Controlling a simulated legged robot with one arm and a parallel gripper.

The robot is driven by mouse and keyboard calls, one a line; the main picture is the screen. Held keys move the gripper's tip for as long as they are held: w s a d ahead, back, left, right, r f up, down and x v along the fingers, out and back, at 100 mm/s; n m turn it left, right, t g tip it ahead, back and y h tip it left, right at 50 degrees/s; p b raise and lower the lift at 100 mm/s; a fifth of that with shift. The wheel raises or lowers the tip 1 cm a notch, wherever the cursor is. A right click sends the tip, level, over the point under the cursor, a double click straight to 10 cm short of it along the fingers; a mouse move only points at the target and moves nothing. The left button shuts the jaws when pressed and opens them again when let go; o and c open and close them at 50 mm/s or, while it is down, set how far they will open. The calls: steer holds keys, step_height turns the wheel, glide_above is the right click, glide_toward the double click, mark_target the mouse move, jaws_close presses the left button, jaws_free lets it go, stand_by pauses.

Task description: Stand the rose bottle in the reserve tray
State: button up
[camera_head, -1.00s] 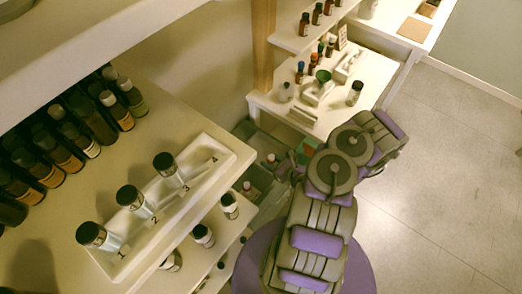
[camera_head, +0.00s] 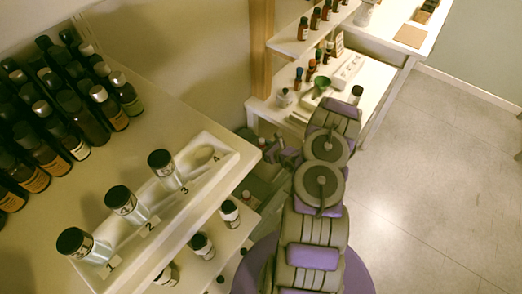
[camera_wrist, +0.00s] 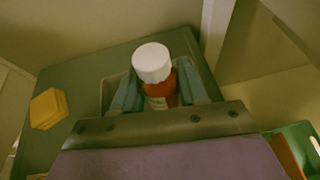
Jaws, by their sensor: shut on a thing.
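In the wrist view my gripper (camera_wrist: 160,88) is shut on a bottle (camera_wrist: 161,90) with a white cap and a red-orange body. The bottle looks upright between the two blue-grey fingers; its label is mostly hidden and I cannot read it. Beneath it is a grey-green surface (camera_wrist: 85,72) with a pale-rimmed recess around the bottle. I cannot tell whether this is the reserve tray, or whether the bottle touches the bottom. In the head view my gripper (camera_head: 278,151) is low, beside the white shelves, partly hidden by my arm.
A yellow block (camera_wrist: 48,108) lies left on the grey-green surface. A green container (camera_wrist: 300,140) is at lower right. In the head view a white numbered rack (camera_head: 205,158) holds three black-capped bottles; place 4 is empty. Dark bottles (camera_head: 65,110) crowd the left shelf. Floor at right is clear.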

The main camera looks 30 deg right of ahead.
steer(key=shift+w+d, duration=0.15)
steer(key=shift+w, duration=0.15)
steer(key=shift+w+d+f+b, duration=0.15)
steer(key=shift+f+b, duration=0.2)
steer(key=shift+f, duration=0.6)
steer(key=shift+d+f+b, duration=0.1)
steer(key=shift+f+b, duration=0.25)
steer(key=shift+f, duration=0.55)
steer(key=shift+a, duration=0.1)
steer(key=o, duration=0.8)
steer(key=shift+r, duration=0.1)
steer(key=p+v, duration=0.2)
steer(key=v, duration=0.8)
steer(key=shift+s, duration=0.3)
steer(key=shift+p+v, duration=0.35)
steer(key=shift+v, duration=0.4)
steer(key=shift+r, duration=0.1)
